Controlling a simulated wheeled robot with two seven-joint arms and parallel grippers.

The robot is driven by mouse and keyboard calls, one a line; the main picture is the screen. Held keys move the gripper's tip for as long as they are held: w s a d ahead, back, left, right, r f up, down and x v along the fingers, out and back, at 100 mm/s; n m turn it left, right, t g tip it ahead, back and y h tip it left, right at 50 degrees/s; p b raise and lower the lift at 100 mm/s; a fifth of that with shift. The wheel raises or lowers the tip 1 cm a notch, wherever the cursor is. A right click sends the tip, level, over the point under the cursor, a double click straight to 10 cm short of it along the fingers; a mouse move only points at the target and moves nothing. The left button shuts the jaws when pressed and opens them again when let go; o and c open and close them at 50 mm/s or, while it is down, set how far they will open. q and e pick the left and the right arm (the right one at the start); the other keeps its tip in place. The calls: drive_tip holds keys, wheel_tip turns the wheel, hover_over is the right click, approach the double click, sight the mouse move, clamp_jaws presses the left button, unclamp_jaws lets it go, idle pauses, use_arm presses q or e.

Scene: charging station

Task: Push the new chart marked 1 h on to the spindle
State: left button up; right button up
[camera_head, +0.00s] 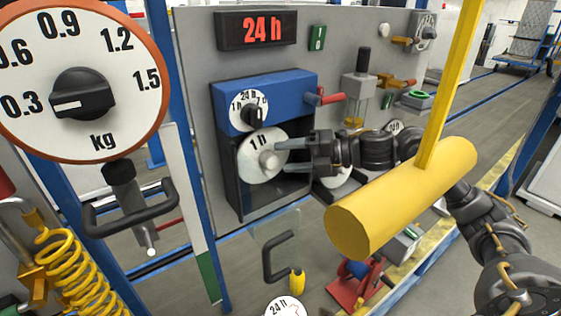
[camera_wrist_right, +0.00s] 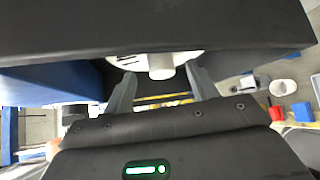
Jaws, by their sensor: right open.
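The white chart marked 1 h (camera_head: 255,144) stands upright in the open front of the blue and black recorder (camera_head: 279,87). A pale round hub (camera_head: 268,160) shows at its middle; the spindle behind it is hidden, and I cannot tell how far on the chart sits. My right gripper (camera_head: 281,156) is open, its two fingers at the chart's right side near the hub. In the right wrist view, the fingers (camera_wrist_right: 161,76) are spread on either side of the hub (camera_wrist_right: 161,66), in front of the chart (camera_wrist_right: 128,62). My left gripper is not in view.
A dial (camera_head: 258,113) sits above the chart, and a red-handled lever (camera_head: 328,97) sticks out at the recorder's right. A yellow cylinder on a post (camera_head: 400,200) stands in front of my right arm. Another chart marked 24 h (camera_head: 285,306) shows at the bottom.

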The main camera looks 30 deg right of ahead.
drive_tip(key=b+v, duration=0.3)
drive_tip(key=v, duration=0.5)
idle(0.5)
